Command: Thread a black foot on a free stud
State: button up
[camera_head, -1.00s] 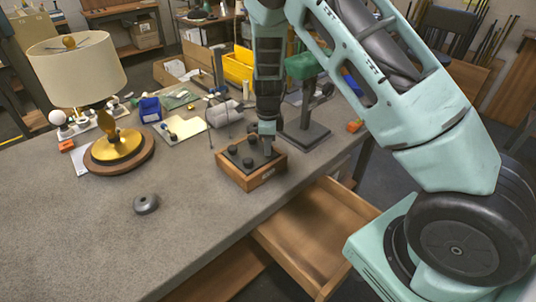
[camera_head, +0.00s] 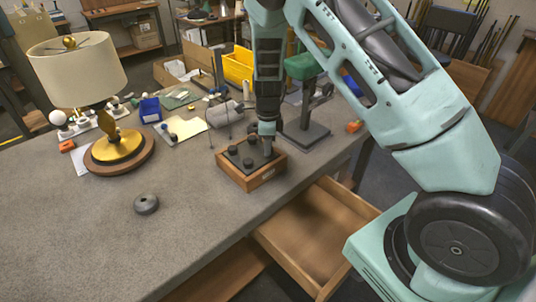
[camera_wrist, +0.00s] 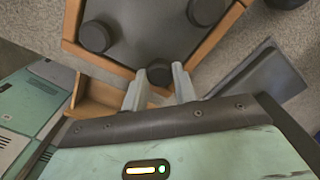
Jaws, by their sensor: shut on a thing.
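In the head view my gripper (camera_head: 267,146) partly hides that foot. Other black feet stand apart in the tray, one of them at upper left in the wrist view (camera_wrist: 95,36). The round wooden lamp base (camera_head: 143,160) with a gold plate (camera_head: 118,148) lies on the bench to the left. I cannot make out any studs on it.
A grey disc with a hole (camera_head: 146,204) lies on the bench front. A lamp with a cream shade (camera_head: 77,70) stands behind the base. A dark stand (camera_head: 308,134) is right of the tray. An open drawer (camera_head: 315,235) juts out below. The bench's near left is clear.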

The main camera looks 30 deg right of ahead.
jog(key=shift+s+f, duration=0.2)
dwell(0.3)
jog(key=shift+s+m+p, duration=0.1)
jog(key=shift+m+p, duration=1.8)
jog(key=shift+m, duration=0.4)
jog(key=shift+f+m+p, duration=0.1)
jog(key=shift+m+p, duration=0.7)
jog(key=shift+m, duration=0.4)
